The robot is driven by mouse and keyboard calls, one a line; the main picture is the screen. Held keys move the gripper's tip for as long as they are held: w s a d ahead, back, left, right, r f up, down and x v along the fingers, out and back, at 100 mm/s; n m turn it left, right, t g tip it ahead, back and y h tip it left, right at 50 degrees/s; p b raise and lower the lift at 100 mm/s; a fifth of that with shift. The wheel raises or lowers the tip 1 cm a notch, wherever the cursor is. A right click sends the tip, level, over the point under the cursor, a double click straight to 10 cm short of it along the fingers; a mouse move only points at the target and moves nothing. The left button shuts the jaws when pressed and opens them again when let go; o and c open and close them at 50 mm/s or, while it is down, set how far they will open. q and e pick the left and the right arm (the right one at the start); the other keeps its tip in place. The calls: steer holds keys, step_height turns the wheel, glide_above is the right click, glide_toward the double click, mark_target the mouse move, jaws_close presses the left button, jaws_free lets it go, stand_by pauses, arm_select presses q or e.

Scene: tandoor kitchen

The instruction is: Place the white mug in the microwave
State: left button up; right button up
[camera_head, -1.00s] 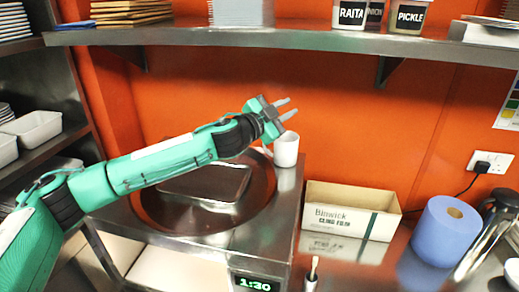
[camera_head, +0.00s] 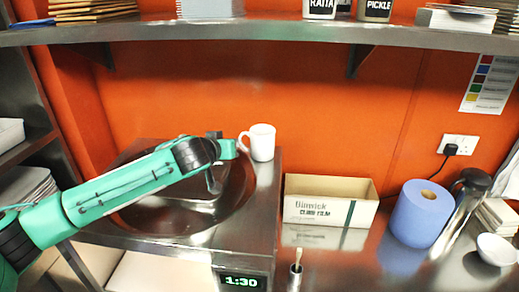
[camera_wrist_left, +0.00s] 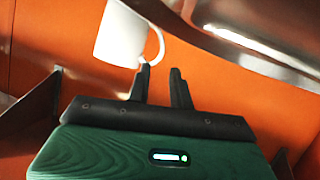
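The white mug (camera_head: 262,143) stands upright on the back right corner of a steel-topped unit (camera_head: 262,200), its handle pointing left. My left gripper (camera_head: 228,149) is just left of the mug, near the handle; its fingers are hard to make out in the head view. In the left wrist view the two dark fingers (camera_wrist_left: 162,74) are apart with nothing between them. The mug (camera_wrist_left: 120,36) shows there beyond the fingertips, its handle close to one tip. A green 1:30 display (camera_head: 242,282) is on the unit's front; no microwave door is clearly visible. My right gripper is out of view.
A round dark recess with a metal tray lies under my left arm. A cling film box (camera_head: 330,202), a blue paper roll (camera_head: 421,213) and a steel flask (camera_head: 462,207) stand to the right. A steel shelf (camera_head: 270,33) runs above, against the orange wall (camera_head: 330,110).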

mark_target(257, 143)
arm_select(q)
steer(key=shift+x, duration=1.1)
steer(key=shift+w+d+f+b, duration=0.2)
steer(key=shift+w+f+b, duration=0.1)
steer(key=shift+w+b, duration=0.15)
steer(key=b+x, duration=0.1)
steer(key=x, duration=0.3)
steer(key=shift+w+a, duration=0.1)
steer(key=shift+w, duration=0.05)
jaws_close()
steer(key=shift+r, duration=0.1)
